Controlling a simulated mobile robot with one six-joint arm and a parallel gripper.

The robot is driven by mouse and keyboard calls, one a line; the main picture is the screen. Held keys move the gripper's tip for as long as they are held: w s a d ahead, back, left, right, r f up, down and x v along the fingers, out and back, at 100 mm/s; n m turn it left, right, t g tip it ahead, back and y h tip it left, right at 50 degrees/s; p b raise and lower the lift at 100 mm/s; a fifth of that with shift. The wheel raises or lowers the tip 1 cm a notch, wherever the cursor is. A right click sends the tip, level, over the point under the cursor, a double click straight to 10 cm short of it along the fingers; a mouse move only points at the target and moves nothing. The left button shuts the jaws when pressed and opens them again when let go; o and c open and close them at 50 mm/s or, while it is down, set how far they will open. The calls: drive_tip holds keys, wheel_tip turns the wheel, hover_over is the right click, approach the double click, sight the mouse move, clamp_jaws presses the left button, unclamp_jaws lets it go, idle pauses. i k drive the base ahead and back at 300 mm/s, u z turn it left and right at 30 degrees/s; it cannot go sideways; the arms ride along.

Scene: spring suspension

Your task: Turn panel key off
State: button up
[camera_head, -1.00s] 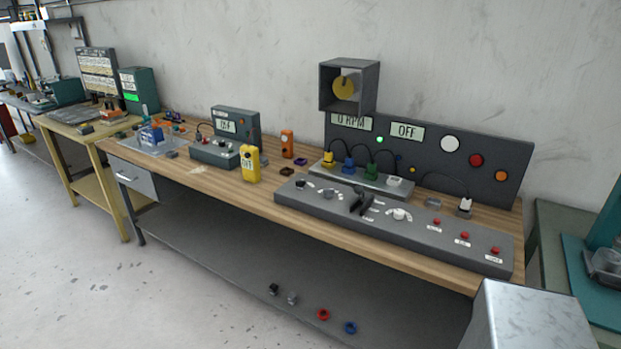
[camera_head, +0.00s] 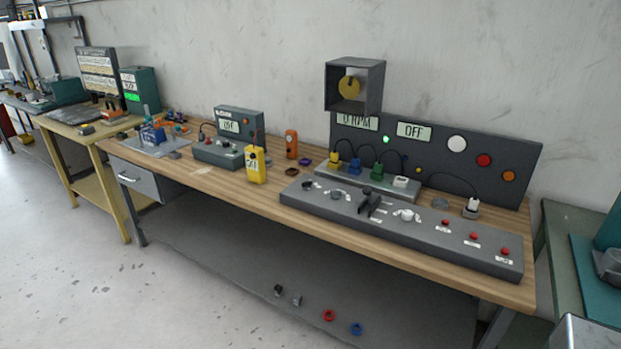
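The long grey control panel (camera_head: 338,213) lies along the front of the wooden bench. It carries a small dark knob (camera_head: 308,185) at its left end, a black lever (camera_head: 370,203) near the middle and a pale knob (camera_head: 406,215) to the right of it. Several red buttons are at its right end. Which control is the key is too small to tell. The upright board behind has a display (camera_head: 414,131) reading OFF and another (camera_head: 357,122) reading 0 RPM. A green light (camera_head: 386,139) on it is lit. My gripper is not in view.
An open-fronted box (camera_head: 355,86) sits above the board. Small rings and blocks lie on the lower shelf (camera_head: 230,255). Floor at left is clear.

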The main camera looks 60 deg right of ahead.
sight(305, 185)
drive_tip(key=u, duration=0.05)
drive_tip(key=i, duration=1)
drive_tip(key=z, duration=0.05)
